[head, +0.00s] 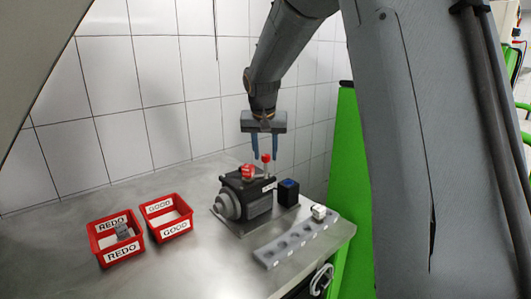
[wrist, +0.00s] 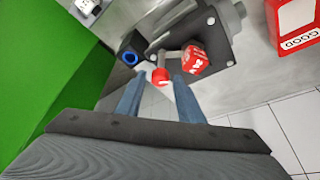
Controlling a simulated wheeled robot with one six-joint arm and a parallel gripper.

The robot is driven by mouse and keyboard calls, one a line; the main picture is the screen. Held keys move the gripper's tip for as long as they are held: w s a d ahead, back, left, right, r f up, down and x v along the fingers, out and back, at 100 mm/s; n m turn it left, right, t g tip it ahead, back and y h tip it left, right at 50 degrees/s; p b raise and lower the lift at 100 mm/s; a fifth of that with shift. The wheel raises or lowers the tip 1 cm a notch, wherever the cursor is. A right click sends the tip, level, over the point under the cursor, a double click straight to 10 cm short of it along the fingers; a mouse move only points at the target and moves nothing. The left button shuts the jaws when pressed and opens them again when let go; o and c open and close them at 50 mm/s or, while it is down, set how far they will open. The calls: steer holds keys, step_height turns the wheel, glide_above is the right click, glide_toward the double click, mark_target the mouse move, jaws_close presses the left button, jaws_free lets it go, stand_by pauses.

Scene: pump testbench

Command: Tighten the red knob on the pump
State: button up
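The dark grey pump (head: 257,203) stands on the metal table, with a red knob (head: 248,171) bearing white markings on its top. A red ball on a thin lever (head: 266,157) stands just right of the knob. In the wrist view the red knob (wrist: 194,60) lies beyond the right fingertip, and the red ball (wrist: 160,76) shows between the fingers. My gripper (head: 265,155) is open, its blue fingers pointing down above the pump around the red ball's position in the picture. In the wrist view my gripper (wrist: 161,84) looks empty; contact with the ball cannot be told.
Two red bins, REDO (head: 116,240) and GOOD (head: 167,217), stand on the left; REDO holds a grey part. A black box with a blue top (head: 288,193) sits right of the pump. A grey holed rack (head: 296,240) with a white part lies in front. A tiled wall stands behind.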

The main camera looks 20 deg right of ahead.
steer(key=shift+o, duration=0.3)
steer(key=b+v, duration=0.2)
steer(key=v, duration=0.5)
steer(key=shift+s+r, duration=0.15)
steer(key=shift+r, duration=0.2)
steer(key=s+a+f+n+g+y, duration=0.1)
steer(key=s+a+f+n, duration=0.1)
steer(key=s+f, duration=0.9)
steer(key=s+a+f+n+g, duration=0.1)
steer(key=s+a+f+n, duration=0.1)
steer(key=s+f, duration=1)
steer(key=s, duration=0.4)
steer(key=shift+s+a+n+g+y, duration=0.25)
steer(key=shift+s+n+g+y, duration=0.05)
steer(key=shift+y, duration=0.1)
